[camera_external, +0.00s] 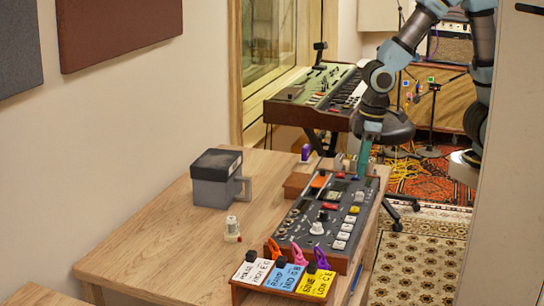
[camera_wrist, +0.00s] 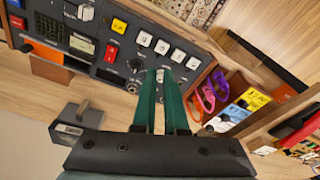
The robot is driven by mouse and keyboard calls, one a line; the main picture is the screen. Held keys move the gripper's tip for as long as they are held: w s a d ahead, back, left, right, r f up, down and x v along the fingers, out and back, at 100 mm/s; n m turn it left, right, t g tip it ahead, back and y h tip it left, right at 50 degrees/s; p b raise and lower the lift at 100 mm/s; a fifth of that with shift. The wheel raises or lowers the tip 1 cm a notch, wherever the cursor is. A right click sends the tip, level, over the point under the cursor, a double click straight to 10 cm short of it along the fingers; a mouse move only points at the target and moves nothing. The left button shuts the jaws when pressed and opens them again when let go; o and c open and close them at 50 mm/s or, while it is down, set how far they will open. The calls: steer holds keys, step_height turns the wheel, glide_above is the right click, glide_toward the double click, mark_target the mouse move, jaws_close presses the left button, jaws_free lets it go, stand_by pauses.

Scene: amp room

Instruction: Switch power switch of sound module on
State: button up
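The sound module (camera_external: 322,240) is a dark panel in a wooden frame on the table, with knobs, pale square buttons, a red and a yellow control. In the wrist view its panel (camera_wrist: 97,70) shows a red switch (camera_wrist: 111,53), a yellow button (camera_wrist: 119,25) and several white buttons. I cannot tell which control is the power switch. My gripper (camera_external: 361,178) points down over the module's far right side. In the wrist view its two green fingers (camera_wrist: 160,74) are slightly apart with nothing between them. They hide part of the panel near a round knob (camera_wrist: 136,65).
Orange, purple and pink clips (camera_external: 297,254) stand at the module's near end behind white, blue and yellow labels (camera_external: 282,277). A grey box with a handle (camera_external: 212,190) and a small white bottle (camera_external: 232,230) stand left. The table's (camera_external: 150,240) left side is mostly clear.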

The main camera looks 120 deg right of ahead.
mark_target(326, 204)
steer(key=d+m, duration=0.1)
steer(key=d, duration=0.3)
steer(key=d+m, duration=0.2)
steer(key=d, duration=0.2)
steer(key=d+m, duration=0.1)
steer(key=d, duration=0.3)
steer(key=shift+d+f+b, duration=0.15)
steer(key=shift+d+b, duration=0.2)
steer(key=shift+d, duration=0.05)
jaws_close()
steer(key=shift+f, duration=0.1)
steer(key=f, duration=0.4)
steer(key=f+p, duration=0.1)
steer(key=f, duration=0.4)
steer(key=w+d+f+p, duration=0.1)
steer(key=f, duration=0.3)
steer(key=shift+w+f, duration=0.1)
steer(key=shift+f, duration=0.25)
steer(key=shift+d+f, duration=0.1)
steer(key=shift+f, duration=0.15)
